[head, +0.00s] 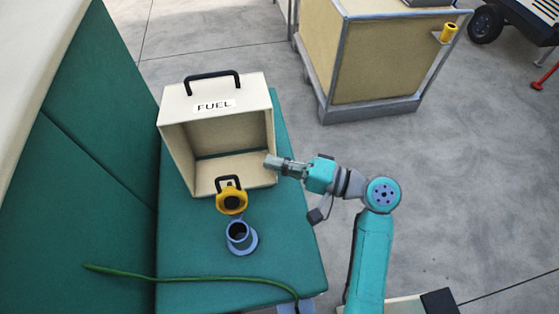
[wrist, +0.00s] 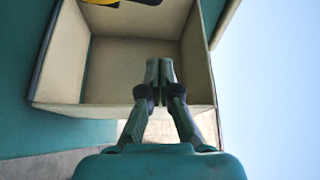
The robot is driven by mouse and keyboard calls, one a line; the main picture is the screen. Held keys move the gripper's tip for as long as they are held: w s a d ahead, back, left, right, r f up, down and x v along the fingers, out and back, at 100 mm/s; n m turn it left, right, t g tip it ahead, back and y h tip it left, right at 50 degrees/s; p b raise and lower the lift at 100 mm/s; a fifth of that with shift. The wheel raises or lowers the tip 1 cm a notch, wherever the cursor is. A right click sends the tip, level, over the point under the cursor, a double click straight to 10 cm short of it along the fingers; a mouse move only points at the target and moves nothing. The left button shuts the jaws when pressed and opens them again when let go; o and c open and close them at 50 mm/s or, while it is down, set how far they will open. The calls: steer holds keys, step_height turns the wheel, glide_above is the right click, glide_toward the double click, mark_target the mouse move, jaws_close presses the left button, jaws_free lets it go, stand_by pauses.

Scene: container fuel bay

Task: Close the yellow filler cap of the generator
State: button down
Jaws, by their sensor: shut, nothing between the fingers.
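The yellow filler cap (head: 232,201) stands swung up and open behind the blue-grey filler neck (head: 240,238) on the green generator top (head: 190,270). The neck's dark mouth is uncovered. Part of the yellow cap also shows at the top edge of the wrist view (wrist: 128,2). My gripper (head: 270,161) is shut and empty, to the right of the cap and higher in the picture, at the right side of the open fuel box. In the wrist view, its closed fingertips (wrist: 159,70) point toward the box. I cannot tell whether they touch it.
The cream box marked FUEL (head: 168,150) has a black handle and an open front, just behind the cap. A green hose (head: 190,279) lies across the generator top in front of the neck. A framed tan crate (head: 375,60) stands at the back right on grey floor.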

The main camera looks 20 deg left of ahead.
steer(key=s+a, duration=0.4)
steer(key=a, duration=0.1)
steer(key=shift+a, duration=0.3)
steer(key=shift+s+d, duration=0.1)
stand_by(0.4)
steer(key=s+d+f+n+g+y, duration=0.4)
steer(key=s+d+f+n+g, duration=0.1)
steer(key=s+n, duration=0.7)
steer(key=shift+s+d+f+n, duration=0.4)
steer(key=shift+d+f, duration=0.25)
steer(key=shift+d, duration=0.75)
